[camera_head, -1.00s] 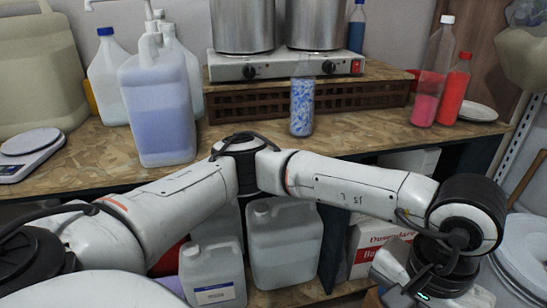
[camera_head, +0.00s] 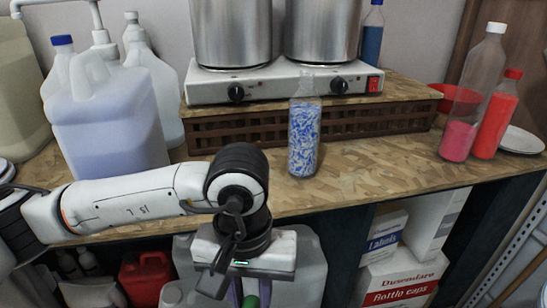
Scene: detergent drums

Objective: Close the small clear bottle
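The small clear bottle (camera_head: 303,138) stands upright on the worktop, in front of the hot plate. It is filled with blue and white bits, and its clear neck shows no cap. My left gripper (camera_head: 250,296) hangs below the worktop's front edge, pointing down, to the lower left of the bottle and apart from it. Its purple fingers are on both sides of a small green cap (camera_head: 251,301). The bottom of the frame cuts off the fingertips. My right gripper is out of view.
The hot plate (camera_head: 270,86) with two steel pots stands on a brown crate behind the bottle. A large translucent jug (camera_head: 108,125) is at the left. Bottles with pink (camera_head: 457,140) and red (camera_head: 494,122) contents stand at the right. The worktop (camera_head: 385,165) right of the bottle is clear.

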